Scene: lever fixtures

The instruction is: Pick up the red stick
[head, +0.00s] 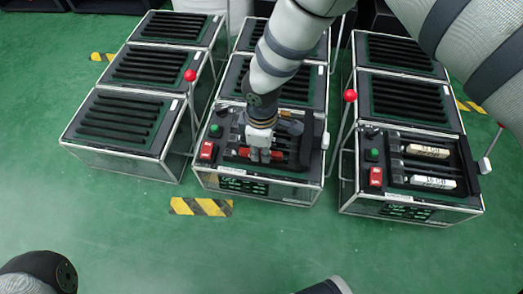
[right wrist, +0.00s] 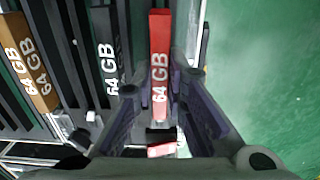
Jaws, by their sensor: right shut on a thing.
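The red stick (right wrist: 160,48), marked 64 GB, lies lengthwise between the fingers of my right gripper (right wrist: 157,92) in the right wrist view. The fingers are shut on it, one on each side. In the head view my right gripper (head: 260,153) points down onto the front middle box, and part of the red stick (head: 276,155) shows beside the fingers. The stick is partly hidden by the gripper there. I cannot tell whether it is clear of its slot. My left gripper is not in view.
A black stick (right wrist: 106,50) and a brown stick (right wrist: 30,62) lie beside the red one. The front right box holds a cream stick (head: 428,151) and a white stick (head: 432,182). Levers with red knobs (head: 350,96) stand between the boxes. Green floor (head: 130,220) is open in front.

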